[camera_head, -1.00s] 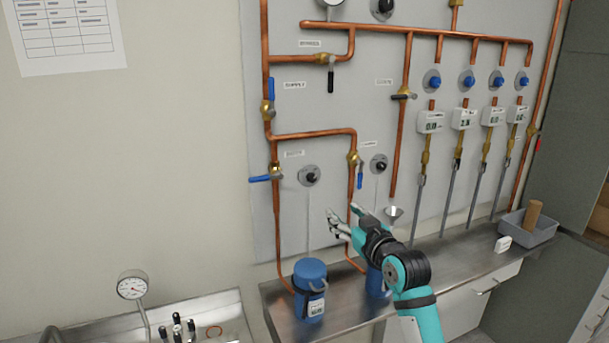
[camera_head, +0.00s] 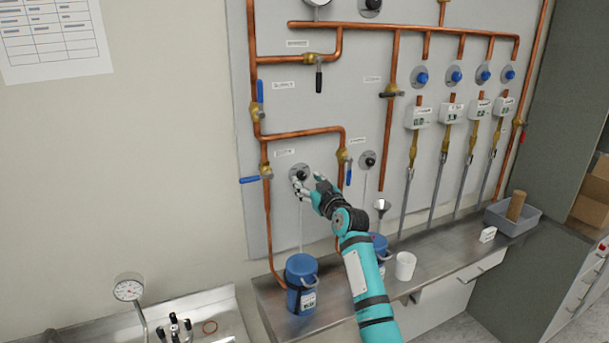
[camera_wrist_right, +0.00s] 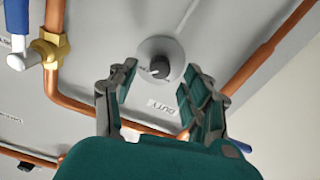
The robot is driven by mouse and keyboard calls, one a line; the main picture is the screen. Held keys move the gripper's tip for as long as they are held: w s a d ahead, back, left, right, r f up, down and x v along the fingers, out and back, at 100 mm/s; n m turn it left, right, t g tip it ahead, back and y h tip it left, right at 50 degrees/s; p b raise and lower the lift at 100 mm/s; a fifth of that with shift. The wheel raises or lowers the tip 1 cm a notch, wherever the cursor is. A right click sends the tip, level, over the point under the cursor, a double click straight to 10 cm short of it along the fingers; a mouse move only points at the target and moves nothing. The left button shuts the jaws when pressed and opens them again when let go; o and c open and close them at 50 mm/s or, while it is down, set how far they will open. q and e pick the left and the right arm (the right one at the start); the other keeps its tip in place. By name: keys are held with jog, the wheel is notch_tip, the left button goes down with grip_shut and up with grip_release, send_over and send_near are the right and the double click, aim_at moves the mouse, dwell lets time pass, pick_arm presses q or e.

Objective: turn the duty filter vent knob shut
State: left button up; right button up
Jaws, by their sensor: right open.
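The duty vent knob (camera_head: 300,172) is a small dark knob on a round grey plate on the wall panel, left of a brass valve with a blue lever. In the right wrist view the dark knob (camera_wrist_right: 160,67) sits on its grey disc, with a label reading DUTY beside it. My right gripper (camera_head: 308,181) is at the panel just at this knob. In the wrist view its open fingers (camera_wrist_right: 157,87) stand on either side of the knob, apart from it. I cannot tell how far the fingertips are from the panel. My left gripper is not in view.
Copper pipes and valves with blue levers (camera_head: 249,180) (camera_head: 348,173) run close on both sides. A second similar knob (camera_head: 369,161) is to the right. Blue flasks (camera_head: 302,285) and a white cup (camera_head: 405,265) stand on the steel shelf below.

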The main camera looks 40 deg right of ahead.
aim_at(302, 175)
jog(key=shift+x, duration=1.05)
jog(key=shift+w, duration=0.35)
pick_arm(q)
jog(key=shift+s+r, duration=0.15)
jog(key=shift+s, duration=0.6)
pick_arm(e)
jog(key=shift+d, duration=0.1)
grip_shut()
